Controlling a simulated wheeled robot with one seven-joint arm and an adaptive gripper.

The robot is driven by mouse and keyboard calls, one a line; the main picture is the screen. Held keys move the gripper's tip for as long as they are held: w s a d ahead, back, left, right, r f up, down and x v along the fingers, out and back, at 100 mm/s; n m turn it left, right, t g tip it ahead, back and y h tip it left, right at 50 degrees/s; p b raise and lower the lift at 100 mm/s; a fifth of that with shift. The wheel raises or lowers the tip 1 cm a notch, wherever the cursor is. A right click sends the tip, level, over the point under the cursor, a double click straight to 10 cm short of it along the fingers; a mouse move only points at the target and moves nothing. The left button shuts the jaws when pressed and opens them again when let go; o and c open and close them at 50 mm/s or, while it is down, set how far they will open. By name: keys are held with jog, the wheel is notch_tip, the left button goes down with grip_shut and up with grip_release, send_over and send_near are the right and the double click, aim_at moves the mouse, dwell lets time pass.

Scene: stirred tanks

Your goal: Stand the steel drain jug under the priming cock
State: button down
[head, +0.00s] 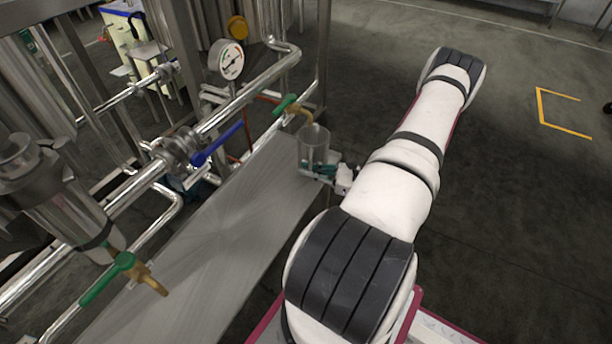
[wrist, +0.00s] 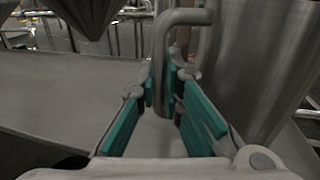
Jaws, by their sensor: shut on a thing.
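The steel drain jug (head: 314,143) is at the far right end of the steel bench, upright in the head view. My gripper (head: 320,170) is at the jug's near side. In the wrist view, the teal fingers (wrist: 168,105) are shut on the jug's grey bent handle (wrist: 160,62), and the jug's wall fills the right side. A brass cock with a green lever (head: 287,105) has its spout just above the jug's mouth in the picture. A similar green-levered cock (head: 122,262) is at the lower left. No label shows which is the priming cock. Whether the jug's base touches the bench is hidden.
The steel bench top (head: 205,265) is bare between the two cocks. Pipework with a blue-levered valve (head: 217,146) and a round gauge (head: 227,61) runs along its left side. A steel vessel (head: 50,195) stands at the left. The floor at the right is open.

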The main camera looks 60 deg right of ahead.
jog(key=shift+w+d+f+b, duration=0.1)
jog(key=shift+w+d+b, duration=0.1)
jog(key=shift+w+d, duration=0.35)
jog(key=shift+w+d+f+b, duration=0.15)
jog(key=shift+w+d, duration=0.15)
jog(key=shift+w, duration=0.3)
jog(key=shift+f+b, duration=0.9)
jog(key=shift+f, duration=0.7)
jog(key=shift+f, duration=0.1)
jog(key=c, duration=1.7)
grip_release()
